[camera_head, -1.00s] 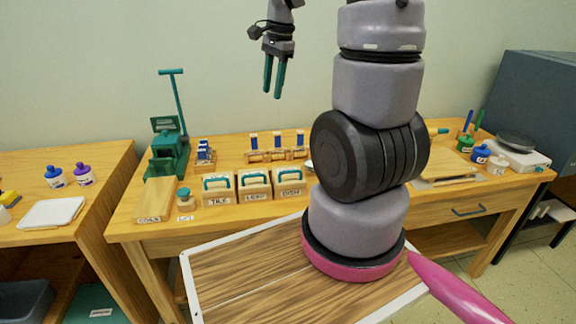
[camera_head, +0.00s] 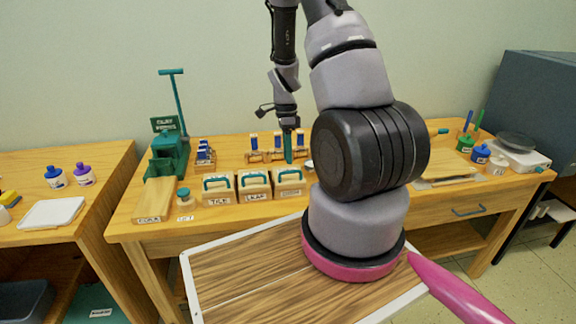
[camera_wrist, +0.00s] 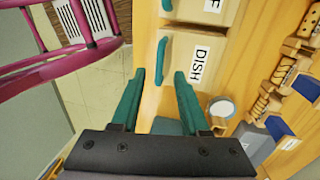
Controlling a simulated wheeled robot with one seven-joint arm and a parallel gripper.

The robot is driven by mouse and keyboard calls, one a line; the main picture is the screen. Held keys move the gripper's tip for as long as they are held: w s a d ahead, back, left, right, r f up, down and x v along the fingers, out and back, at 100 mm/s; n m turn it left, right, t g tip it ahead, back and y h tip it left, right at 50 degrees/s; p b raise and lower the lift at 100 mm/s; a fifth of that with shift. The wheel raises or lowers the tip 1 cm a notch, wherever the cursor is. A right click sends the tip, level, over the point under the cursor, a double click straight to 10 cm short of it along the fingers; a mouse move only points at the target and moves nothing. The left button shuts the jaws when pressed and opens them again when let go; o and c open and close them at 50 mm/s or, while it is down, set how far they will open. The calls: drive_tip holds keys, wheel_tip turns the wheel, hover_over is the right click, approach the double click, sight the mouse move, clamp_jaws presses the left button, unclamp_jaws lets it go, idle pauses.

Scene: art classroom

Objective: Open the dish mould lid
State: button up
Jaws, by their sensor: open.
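The dish mould (camera_head: 291,190) is a pale wooden block with a green handle on its lid (camera_head: 290,173), the rightmost of three similar moulds on the table. Its lid is down. In the wrist view the DISH label (camera_wrist: 197,67) and the green handle (camera_wrist: 161,60) are close ahead. My gripper (camera_head: 289,158) hangs pointing down above and just behind the dish mould in the head view. In the wrist view its two green fingers (camera_wrist: 158,76) are open, with the handle in line with the gap between them. Nothing is held, and I cannot tell the exact height above the handle.
The leaf mould (camera_head: 254,191) and tile mould (camera_head: 218,195) stand to the left of the dish mould. A green press (camera_head: 167,155) is at the table's left. A small round jar (camera_wrist: 222,107) is close by the dish mould.

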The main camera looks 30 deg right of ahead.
drive_tip(key=shift+s+a+f, duration=0.1)
drive_tip(key=shift+s+f, duration=0.1)
drive_tip(key=shift+f, duration=0.8)
drive_tip(key=shift+s+a+f, duration=0.1)
drive_tip(key=shift+s+f, duration=0.1)
drive_tip(key=shift+f, duration=0.8)
clamp_jaws()
drive_tip(key=shift+d, duration=0.1)
